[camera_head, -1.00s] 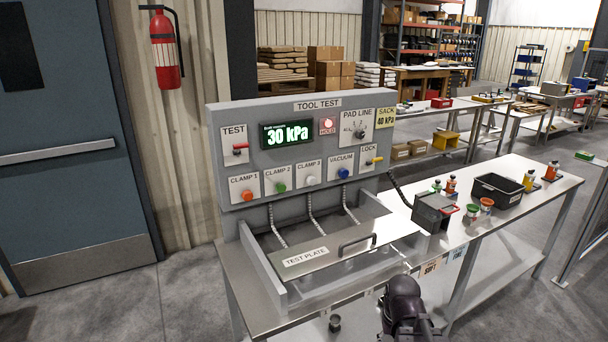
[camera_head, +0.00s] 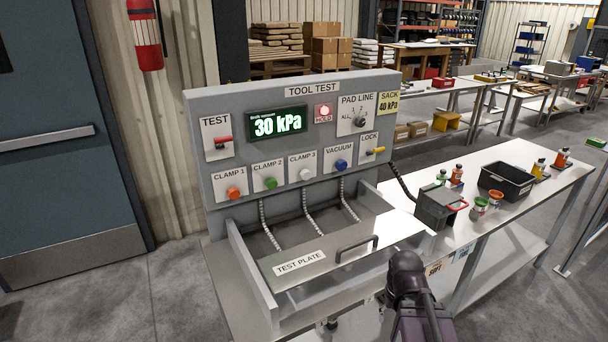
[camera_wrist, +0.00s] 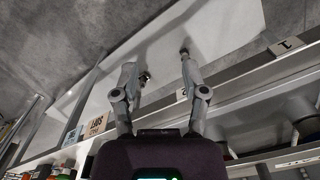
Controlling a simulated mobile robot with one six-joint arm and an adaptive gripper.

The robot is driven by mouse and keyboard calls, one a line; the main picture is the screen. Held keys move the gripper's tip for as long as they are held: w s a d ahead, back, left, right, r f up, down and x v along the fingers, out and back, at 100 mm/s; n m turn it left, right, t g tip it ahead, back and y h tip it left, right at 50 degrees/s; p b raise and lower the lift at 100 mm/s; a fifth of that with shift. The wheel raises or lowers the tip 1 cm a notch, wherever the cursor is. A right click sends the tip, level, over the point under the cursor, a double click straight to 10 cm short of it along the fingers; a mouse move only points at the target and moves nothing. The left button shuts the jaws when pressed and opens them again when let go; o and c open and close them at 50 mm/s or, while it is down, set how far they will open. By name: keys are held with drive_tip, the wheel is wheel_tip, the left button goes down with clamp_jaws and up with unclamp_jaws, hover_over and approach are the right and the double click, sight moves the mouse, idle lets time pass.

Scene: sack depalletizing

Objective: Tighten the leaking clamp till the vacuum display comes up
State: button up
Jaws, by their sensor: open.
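The tool test panel (camera_head: 292,110) faces me in the head view. Its green display (camera_head: 278,123) reads 30 kPa, and the HOLD light (camera_head: 323,112) glows red. Below are the orange clamp 1 knob (camera_head: 233,193), green clamp 2 knob (camera_head: 270,183), white clamp 3 knob (camera_head: 305,174) and blue vacuum knob (camera_head: 341,164). Hoses run down from the panel toward the test plate (camera_head: 310,258). My arm shows low right in the head view, where my fingertips cannot be made out. In the wrist view my gripper (camera_wrist: 160,62) is open and empty, apart from the panel.
A yellow SACK 40 kPa label (camera_head: 389,102) is at the panel's upper right. The pad line dial (camera_head: 359,118), test switch (camera_head: 217,141) and lock lever (camera_head: 374,150) sit around the knobs. A grey box (camera_head: 437,208), several bottles and a black bin (camera_head: 506,183) stand on the bench to the right.

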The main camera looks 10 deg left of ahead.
sight(307, 175)
drive_tip(key=o, duration=0.4)
drive_tip(key=shift+w, duration=0.15)
drive_tip(key=shift+o, duration=0.2)
drive_tip(key=w+a+r+n+t+y+p, duration=0.1)
drive_tip(key=w+a+r+p, duration=0.2)
drive_tip(key=w, duration=0.3)
drive_tip(key=w+a+r+n+t+y+p, duration=0.1)
drive_tip(key=w+a+r+t+y+p, duration=0.1)
drive_tip(key=w+r, duration=0.4)
drive_tip(key=w+a+r+n+t+y+p, duration=0.2)
drive_tip(key=w+a+r+p, duration=0.2)
drive_tip(key=w+a, duration=0.2)
drive_tip(key=shift+w+r+p, duration=0.25)
drive_tip(key=shift+p, duration=0.05)
drive_tip(key=w+a+r+t+y, duration=0.1)
drive_tip(key=w+a+r+t, duration=0.2)
drive_tip(key=w, duration=0.3)
drive_tip(key=w+a+r+n+t+y+p, duration=0.1)
drive_tip(key=w+a+r+t+y, duration=0.1)
drive_tip(key=w+a+r, duration=0.2)
drive_tip(key=w+r, duration=0.2)
drive_tip(key=w, duration=0.1)
drive_tip(key=shift+a+t, duration=0.3)
drive_tip(key=shift+t, duration=0.1)
drive_tip(key=shift+f, duration=0.1)
drive_tip(key=shift+y, duration=0.3)
drive_tip(key=b+x, duration=0.5)
drive_tip(key=x, duration=0.8)
drive_tip(key=shift+w+a+f, duration=0.15)
drive_tip(key=shift+w+f, duration=0.05)
